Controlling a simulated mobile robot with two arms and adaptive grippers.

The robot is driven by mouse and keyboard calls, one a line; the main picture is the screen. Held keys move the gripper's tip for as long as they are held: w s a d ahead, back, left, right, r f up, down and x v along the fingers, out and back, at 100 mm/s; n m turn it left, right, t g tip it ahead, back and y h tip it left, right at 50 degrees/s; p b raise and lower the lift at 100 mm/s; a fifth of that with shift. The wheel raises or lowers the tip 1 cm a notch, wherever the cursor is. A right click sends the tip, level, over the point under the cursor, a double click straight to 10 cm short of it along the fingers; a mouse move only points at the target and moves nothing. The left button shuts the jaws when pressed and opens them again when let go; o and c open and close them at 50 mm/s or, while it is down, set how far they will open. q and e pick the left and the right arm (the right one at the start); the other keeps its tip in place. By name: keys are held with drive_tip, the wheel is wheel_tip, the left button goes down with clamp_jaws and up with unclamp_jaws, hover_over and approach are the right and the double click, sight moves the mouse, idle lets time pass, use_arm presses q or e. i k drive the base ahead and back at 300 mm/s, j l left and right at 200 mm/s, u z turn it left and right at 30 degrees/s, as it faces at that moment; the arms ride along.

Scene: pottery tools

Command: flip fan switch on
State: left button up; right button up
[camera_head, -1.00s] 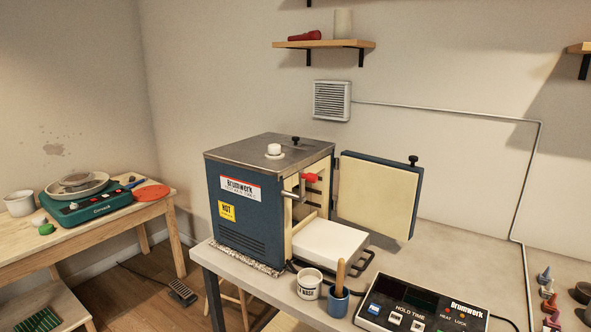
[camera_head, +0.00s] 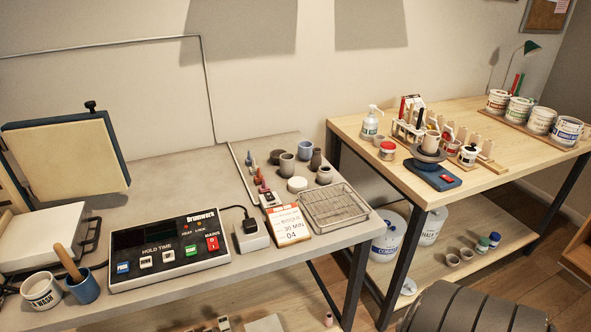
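A small box with a red part (camera_head: 270,199) sits on the grey table, at the end of the thin conduit (camera_head: 208,90) that runs along the wall and down across the tabletop. It looks like a switch box; its label and position are too small to read. The control panel (camera_head: 170,250) stands to its left, with a red MAINS switch (camera_head: 212,243). The vent at the conduit's other end is out of view now. Neither of my grippers is in view.
A white block with a black plug (camera_head: 250,235), a yellow-and-white card (camera_head: 288,224) and a wire rack (camera_head: 334,208) stand near the box. Small pots (camera_head: 288,164) are behind. The kiln door (camera_head: 66,155) stands open at left. A wooden table (camera_head: 350,127) is at right.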

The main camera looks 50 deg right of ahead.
sight(268, 197)
drive_tip(key=z, duration=1.35)
